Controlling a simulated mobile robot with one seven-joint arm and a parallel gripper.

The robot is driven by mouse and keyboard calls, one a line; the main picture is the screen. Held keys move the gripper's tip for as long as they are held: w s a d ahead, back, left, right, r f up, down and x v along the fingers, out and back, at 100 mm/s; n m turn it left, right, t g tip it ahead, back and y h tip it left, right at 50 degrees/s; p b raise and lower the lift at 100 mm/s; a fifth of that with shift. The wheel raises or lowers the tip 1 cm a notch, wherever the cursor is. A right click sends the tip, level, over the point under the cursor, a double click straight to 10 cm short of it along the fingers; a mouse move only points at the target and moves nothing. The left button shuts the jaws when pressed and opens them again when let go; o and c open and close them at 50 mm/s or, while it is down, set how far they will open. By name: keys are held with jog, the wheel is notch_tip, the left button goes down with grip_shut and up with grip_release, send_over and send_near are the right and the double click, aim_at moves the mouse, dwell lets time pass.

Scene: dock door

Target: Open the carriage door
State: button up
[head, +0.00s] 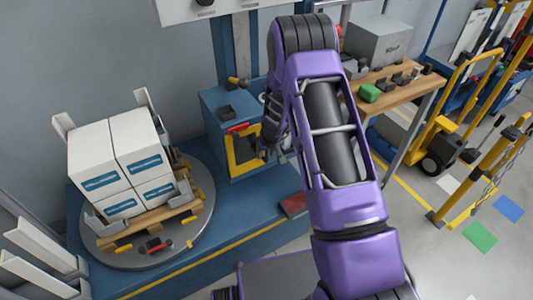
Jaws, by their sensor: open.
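The blue carriage (212,120) stands in the middle of the view, against the blue mast. Its front has a yellow-framed door with a dark panel (242,149), which looks closed, and a red bar (238,128) at its upper edge. My gripper (270,150) is open at the right side of the door, close to its right edge. I cannot tell whether it touches the door. My purple arm hides part of the gripper and what lies right of the carriage.
A pallet of white boxes (122,158) stands on a round turntable (206,212) at left. A wooden workbench (408,91) with a green object is at right. A yellow hand truck (452,100) and yellow barrier (490,170) stand farther right. A red item (293,204) lies on the blue platform.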

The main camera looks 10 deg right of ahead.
grip_shut()
dwell(1.4)
